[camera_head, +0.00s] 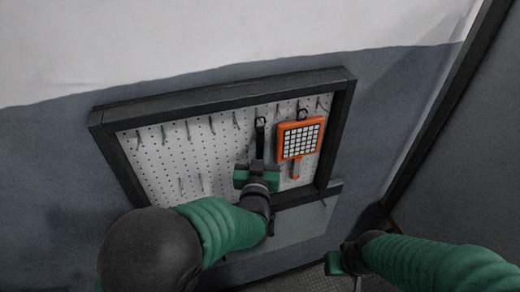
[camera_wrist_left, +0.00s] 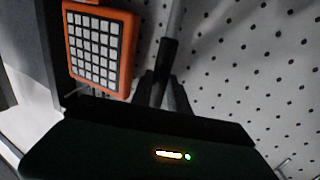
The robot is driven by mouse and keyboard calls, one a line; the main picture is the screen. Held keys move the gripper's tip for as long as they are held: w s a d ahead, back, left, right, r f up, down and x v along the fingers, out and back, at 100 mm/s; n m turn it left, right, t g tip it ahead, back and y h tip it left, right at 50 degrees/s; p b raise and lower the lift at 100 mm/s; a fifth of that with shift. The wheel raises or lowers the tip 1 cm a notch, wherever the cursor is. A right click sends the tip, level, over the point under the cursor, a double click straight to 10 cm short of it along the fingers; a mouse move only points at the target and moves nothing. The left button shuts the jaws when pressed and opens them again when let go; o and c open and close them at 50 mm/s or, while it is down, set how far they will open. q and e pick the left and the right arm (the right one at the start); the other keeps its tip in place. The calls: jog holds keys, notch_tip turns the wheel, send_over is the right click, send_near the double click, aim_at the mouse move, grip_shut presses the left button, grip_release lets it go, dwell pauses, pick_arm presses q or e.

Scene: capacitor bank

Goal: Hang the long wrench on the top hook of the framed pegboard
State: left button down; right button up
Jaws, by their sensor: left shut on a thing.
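The framed pegboard (camera_head: 165,155) hangs on the wall ahead, with a row of hooks (camera_head: 237,120) along its top. My left gripper (camera_head: 258,168) is in front of the board, right of its middle, shut on the long wrench (camera_head: 260,135). The wrench points up, its dark upper end at the level of the top hooks; I cannot tell whether it touches one. In the left wrist view, the wrench shaft (camera_wrist_left: 170,45) runs between the fingers (camera_wrist_left: 165,95). My right gripper (camera_head: 346,264) is low at the right, partly hidden, its jaws unclear.
An orange tool with a white-grid face (camera_head: 300,138) hangs just right of the wrench; it also shows in the left wrist view (camera_wrist_left: 97,45). A dark post (camera_head: 440,115) rises at the right.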

pick_arm(q)
jog(key=c, duration=1.2)
grip_release()
jog(key=shift+s, duration=0.15)
